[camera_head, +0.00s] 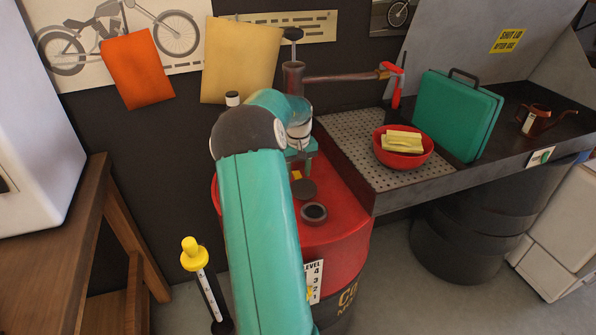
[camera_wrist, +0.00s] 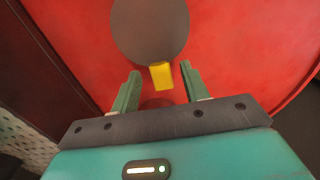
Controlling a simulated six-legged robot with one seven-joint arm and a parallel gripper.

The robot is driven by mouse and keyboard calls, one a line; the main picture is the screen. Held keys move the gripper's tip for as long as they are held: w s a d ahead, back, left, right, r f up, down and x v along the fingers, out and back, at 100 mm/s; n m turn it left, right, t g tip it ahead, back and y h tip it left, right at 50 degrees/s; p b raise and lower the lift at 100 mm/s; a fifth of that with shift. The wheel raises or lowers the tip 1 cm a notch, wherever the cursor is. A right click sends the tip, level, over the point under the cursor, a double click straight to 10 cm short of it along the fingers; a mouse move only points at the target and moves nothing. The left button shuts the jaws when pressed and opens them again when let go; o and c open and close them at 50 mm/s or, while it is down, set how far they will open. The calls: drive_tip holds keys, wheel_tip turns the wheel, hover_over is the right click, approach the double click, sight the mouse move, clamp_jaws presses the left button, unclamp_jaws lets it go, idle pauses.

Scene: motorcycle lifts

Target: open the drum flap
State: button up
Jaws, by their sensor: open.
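The red drum (camera_head: 345,235) stands below my arm, which hides part of it. Its flap, a dark round disc (camera_head: 303,188), appears to lie flat on the drum top. A yellow tab (camera_head: 296,175) sticks out from its edge. In the wrist view, the grey disc (camera_wrist: 150,28) is above my fingers, and the yellow tab (camera_wrist: 161,76) sits between them. My gripper (camera_wrist: 160,69) is open, with one green finger on each side of the tab and gaps on both sides. It also shows in the head view (camera_head: 299,166), partly hidden.
A dark ring (camera_head: 314,212) sits on the drum top near the flap. A perforated tray (camera_head: 362,145) adjoins on the right, holding a red bowl (camera_head: 405,158); a green case (camera_head: 457,115) stands beyond. A yellow-topped rod (camera_head: 203,275) stands left.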

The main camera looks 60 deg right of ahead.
sight(302, 186)
clamp_jaws()
drive_tip(key=shift+r, duration=0.1)
idle(0.3)
drive_tip(key=shift+s+a+r+t+h, duration=0.25)
drive_tip(key=shift+r+t+h, duration=0.3)
drive_tip(key=shift+s+a+r+t+h, duration=0.25)
drive_tip(key=shift+r+t+h, duration=0.3)
drive_tip(key=shift+s+a+r+t+h, duration=0.55)
drive_tip(key=shift+s+r+t+h, duration=0.05)
drive_tip(key=shift+r+t+h, duration=0.2)
drive_tip(key=shift+s+a+r, duration=0.2)
drive_tip(key=shift+a, duration=0.15)
drive_tip(key=shift+s, duration=0.1)
